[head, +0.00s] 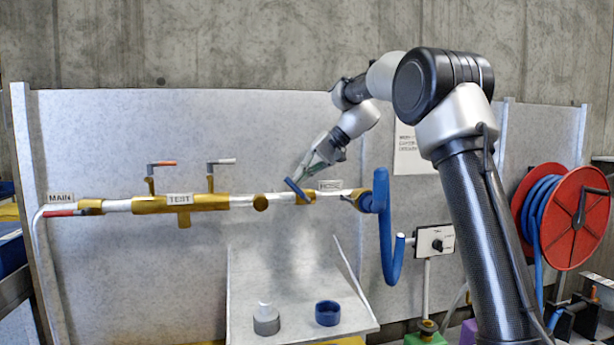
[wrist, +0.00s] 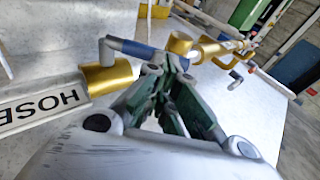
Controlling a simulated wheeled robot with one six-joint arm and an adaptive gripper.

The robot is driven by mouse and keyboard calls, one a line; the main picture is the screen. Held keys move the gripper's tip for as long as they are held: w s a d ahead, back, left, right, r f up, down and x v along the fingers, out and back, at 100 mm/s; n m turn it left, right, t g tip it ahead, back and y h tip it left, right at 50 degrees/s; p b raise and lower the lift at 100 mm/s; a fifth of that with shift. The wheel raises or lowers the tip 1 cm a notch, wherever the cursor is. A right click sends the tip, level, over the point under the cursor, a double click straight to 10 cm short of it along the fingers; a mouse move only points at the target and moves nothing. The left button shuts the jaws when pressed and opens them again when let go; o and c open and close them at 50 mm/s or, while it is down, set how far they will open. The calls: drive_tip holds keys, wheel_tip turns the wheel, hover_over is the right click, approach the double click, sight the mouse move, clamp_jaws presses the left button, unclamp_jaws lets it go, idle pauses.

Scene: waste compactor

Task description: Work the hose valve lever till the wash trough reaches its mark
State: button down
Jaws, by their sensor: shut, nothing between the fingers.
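The hose valve is a brass body (head: 306,197) on the pipe beside the HOSE label (head: 330,185). Its blue-handled lever (head: 296,189) slants across the pipe. In the wrist view the lever (wrist: 131,48) runs from a grey stem above the brass body (wrist: 108,76) toward my fingertips. My gripper (head: 311,167) is just above the lever in the head view. In the wrist view my gripper (wrist: 172,65) is shut and empty, its tips by the lever's end; I cannot tell if they touch. I cannot make out a marked wash trough or its level.
A blue hose (head: 385,230) hangs right of the valve, near a switch box (head: 434,240). TEST (head: 180,199) and MAIN (head: 60,198) valves lie left. A grey-white bottle (head: 266,320) and blue cup (head: 328,314) stand on a pale shelf (head: 300,335). A red hose reel (head: 575,215) is far right.

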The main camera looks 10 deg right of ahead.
sight(288, 184)
drive_tip(key=a+h, duration=0.1)
drive_tip(key=h, duration=0.1)
drive_tip(key=a+f+h, duration=0.1)
drive_tip(key=shift+a+h, duration=0.3)
drive_tip(key=shift+h, duration=0.1)
drive_tip(key=a+f+h, duration=0.1)
drive_tip(key=h, duration=0.1)
drive_tip(key=shift+a+f+n+h, duration=0.2)
drive_tip(key=shift+n+h, duration=0.1)
drive_tip(key=shift+h, duration=0.1)
drive_tip(key=shift+a+f, duration=0.15)
drive_tip(key=shift+f, duration=0.15)
drive_tip(key=shift+a+f, duration=0.1)
drive_tip(key=shift+f, duration=0.05)
